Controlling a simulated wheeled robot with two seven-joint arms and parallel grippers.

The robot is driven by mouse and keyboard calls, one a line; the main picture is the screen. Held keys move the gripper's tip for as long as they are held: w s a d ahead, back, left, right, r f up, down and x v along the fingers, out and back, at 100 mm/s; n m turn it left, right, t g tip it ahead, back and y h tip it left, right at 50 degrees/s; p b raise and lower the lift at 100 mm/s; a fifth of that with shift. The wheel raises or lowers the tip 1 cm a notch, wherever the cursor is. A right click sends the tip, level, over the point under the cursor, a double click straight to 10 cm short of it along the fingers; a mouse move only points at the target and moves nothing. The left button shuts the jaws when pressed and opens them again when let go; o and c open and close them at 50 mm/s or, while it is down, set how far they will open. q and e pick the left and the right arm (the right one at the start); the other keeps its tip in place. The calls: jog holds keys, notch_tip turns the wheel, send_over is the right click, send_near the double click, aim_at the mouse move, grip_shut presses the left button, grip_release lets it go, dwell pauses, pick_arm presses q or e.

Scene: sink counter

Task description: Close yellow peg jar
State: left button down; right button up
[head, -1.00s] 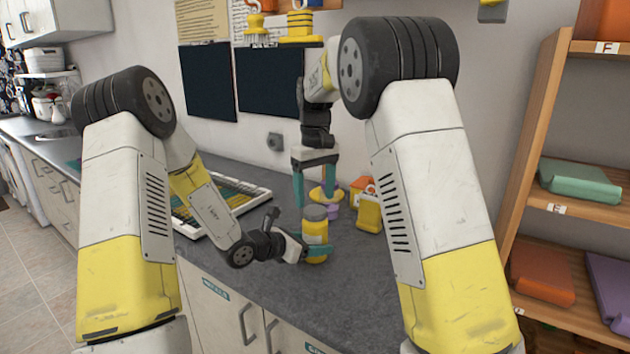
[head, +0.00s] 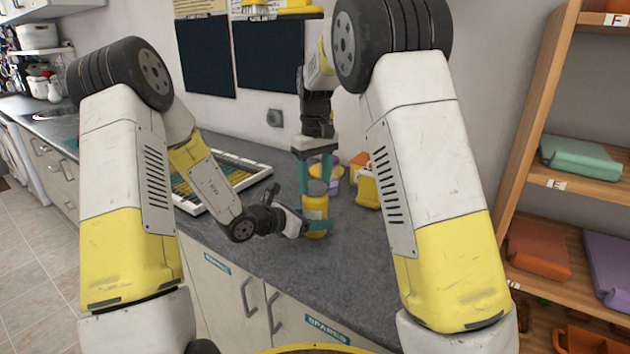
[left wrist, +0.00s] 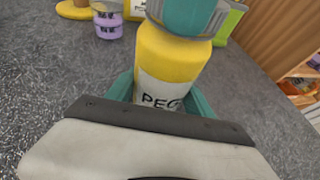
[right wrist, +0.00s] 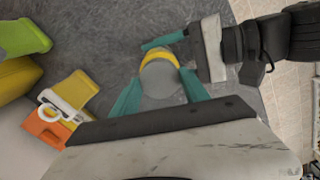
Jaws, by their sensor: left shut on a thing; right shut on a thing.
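The yellow peg jar (head: 315,208) stands upright on the counter, with a grey lid (head: 317,188) on top. In the left wrist view the jar (left wrist: 168,55) has a white label reading "PEG". My left gripper (head: 315,227) is shut around the jar's lower body from the side. My right gripper (head: 317,185) points down from above, its teal fingers on either side of the lid. In the right wrist view the lid (right wrist: 160,83) is between those fingers, with a yellow rim beside it. I cannot tell whether the lid is fully seated.
A keyboard-like tray (head: 225,182) lies to the left. A wooden shelf (head: 530,150) with folded coloured items stands at right. The counter in front of the jar is clear.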

jog(key=o, duration=1.6)
jog(key=shift+o, duration=0.2)
notch_tip(320, 180, up, 8)
jog(key=shift+f, duration=0.2)
pick_arm(q)
jog(key=shift+c, duration=1.5)
grip_release()
jog(key=v, duration=0.7)
jog(key=shift+s+a+r, duration=0.1)
jog(key=shift+s+a, duration=0.15)
jog(key=shift+a, duration=0.05)
